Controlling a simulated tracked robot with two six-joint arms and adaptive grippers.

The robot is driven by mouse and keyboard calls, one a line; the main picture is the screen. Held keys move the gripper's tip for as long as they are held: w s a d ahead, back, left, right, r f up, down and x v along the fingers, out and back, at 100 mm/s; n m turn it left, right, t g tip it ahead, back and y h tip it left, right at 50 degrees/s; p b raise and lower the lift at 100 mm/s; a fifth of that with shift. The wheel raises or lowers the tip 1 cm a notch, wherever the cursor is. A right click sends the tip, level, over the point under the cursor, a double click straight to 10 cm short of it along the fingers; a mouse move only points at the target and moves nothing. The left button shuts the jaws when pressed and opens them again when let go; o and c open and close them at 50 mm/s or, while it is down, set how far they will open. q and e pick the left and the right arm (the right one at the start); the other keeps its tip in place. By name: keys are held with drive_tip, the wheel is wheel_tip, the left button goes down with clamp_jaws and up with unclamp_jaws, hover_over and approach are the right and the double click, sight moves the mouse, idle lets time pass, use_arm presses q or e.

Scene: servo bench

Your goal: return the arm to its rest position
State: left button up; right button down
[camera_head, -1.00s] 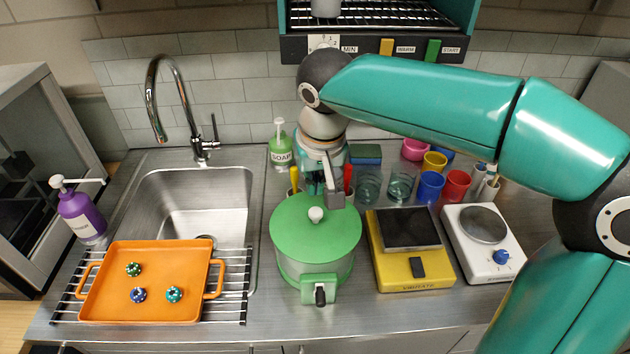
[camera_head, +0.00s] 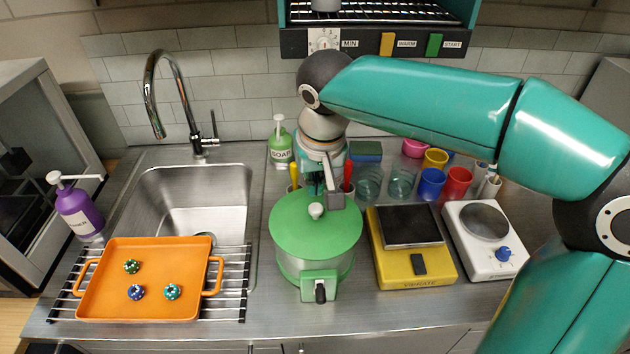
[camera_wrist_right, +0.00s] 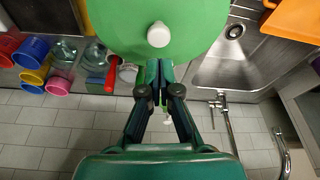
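My right arm reaches in from the right across the back of the counter. Its right gripper (camera_head: 335,195) points down behind the green-lidded pot (camera_head: 300,225) and is partly hidden by the arm and lid knob area. In the right wrist view the two fingers of the right gripper (camera_wrist_right: 159,68) lie side by side, shut, with nothing seen between them. They are beside the edge of the green lid (camera_wrist_right: 195,25); whether they touch it I cannot tell. My left gripper is not in view.
Left of the pot are the sink (camera_head: 195,205) and an orange tray (camera_head: 150,307) on a rack. Right of it are a yellow scale (camera_head: 435,270), a white hot plate (camera_head: 480,255) and several cups (camera_head: 430,183). A green soap bottle (camera_head: 280,150) and toaster oven (camera_head: 365,43) are behind.

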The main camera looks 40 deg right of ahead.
sight(314, 204)
drive_tip(key=shift+f+b, duration=1.4)
drive_tip(key=shift+f, duration=0.3)
drive_tip(key=shift+r, duration=0.1)
drive_tip(key=shift+r, duration=0.1)
drive_tip(key=shift+r+p, duration=3.1)
drive_tip(key=shift+r, duration=0.35)
drive_tip(key=shift+f, duration=0.1)
